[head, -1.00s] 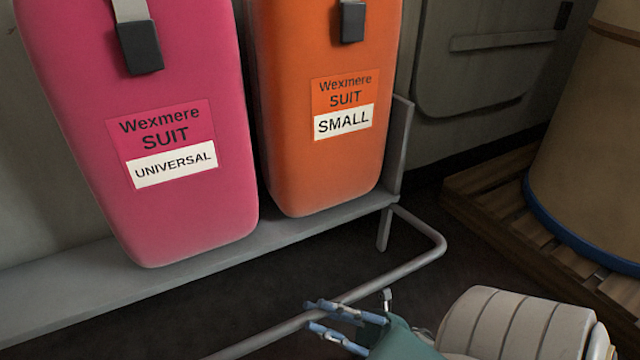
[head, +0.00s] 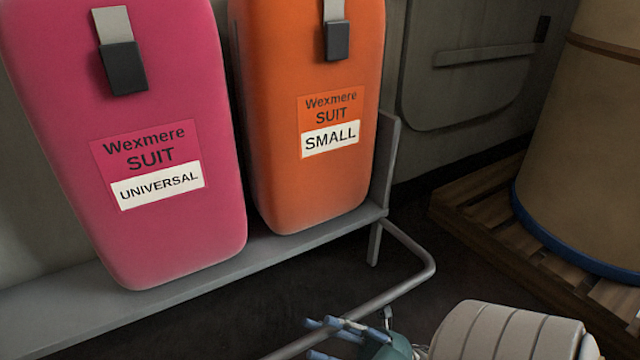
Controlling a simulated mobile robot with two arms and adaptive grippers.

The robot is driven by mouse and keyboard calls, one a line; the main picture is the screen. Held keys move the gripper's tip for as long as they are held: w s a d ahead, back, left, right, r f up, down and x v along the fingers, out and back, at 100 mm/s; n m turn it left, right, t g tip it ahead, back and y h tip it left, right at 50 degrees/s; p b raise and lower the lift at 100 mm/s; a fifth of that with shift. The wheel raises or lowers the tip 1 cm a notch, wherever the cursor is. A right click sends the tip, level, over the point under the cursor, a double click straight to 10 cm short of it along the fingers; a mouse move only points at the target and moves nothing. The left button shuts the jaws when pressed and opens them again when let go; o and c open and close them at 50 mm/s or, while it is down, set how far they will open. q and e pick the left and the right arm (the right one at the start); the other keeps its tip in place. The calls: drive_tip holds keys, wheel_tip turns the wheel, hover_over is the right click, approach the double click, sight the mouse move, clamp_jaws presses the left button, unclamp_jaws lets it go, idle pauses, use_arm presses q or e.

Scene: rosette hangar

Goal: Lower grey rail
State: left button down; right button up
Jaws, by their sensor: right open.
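The grey rail (head: 385,297) is a bent tube in front of the grey shelf. It runs from the shelf's right end, rounds a corner and slopes down to the left, out of the bottom of the head view. My right gripper (head: 314,338) is at the bottom of the view, its blue fingers open. The fingers lie on either side of the rail in the picture, and I cannot tell whether they touch it. My left gripper is not in view.
A pink suit case (head: 190,235) and an orange suit case (head: 310,190) stand on the grey shelf (head: 65,305). A large tan drum (head: 590,150) stands on a wooden pallet (head: 480,210) at the right. The dark floor between the rail and the pallet looks clear.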

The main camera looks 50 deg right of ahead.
drive_tip(key=v, duration=0.6)
drive_tip(key=shift+s, duration=0.2)
drive_tip(key=shift+a+r, duration=0.1)
drive_tip(key=shift+a, duration=0.05)
